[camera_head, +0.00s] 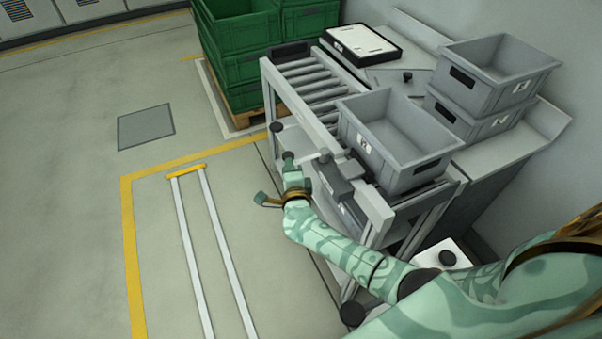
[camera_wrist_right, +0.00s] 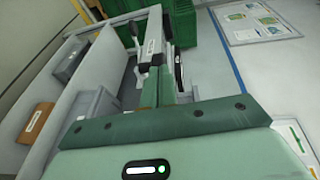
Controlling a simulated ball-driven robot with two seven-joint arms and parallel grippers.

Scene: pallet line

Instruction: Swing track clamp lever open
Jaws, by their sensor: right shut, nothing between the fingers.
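The grey track clamp (camera_head: 337,184) sits on the near side rail of the roller conveyor, by its front end. A grey arm with a pale end, which looks like its lever, stands at its top; I cannot clearly tell the lever from the clamp body. My right gripper (camera_head: 289,158) is just left of the clamp, outside the rail, shut and empty. In the right wrist view, its green fingers (camera_wrist_right: 160,84) point at a grey, labelled part (camera_wrist_right: 152,50), which may be the lever. Contact cannot be told. My left gripper is out of view.
A grey tote (camera_head: 395,140) stands on the conveyor rollers (camera_head: 308,82), right of the clamp. More grey totes (camera_head: 490,75) are stacked behind it. Green crates (camera_head: 235,55) stand on a pallet at the conveyor's far end.

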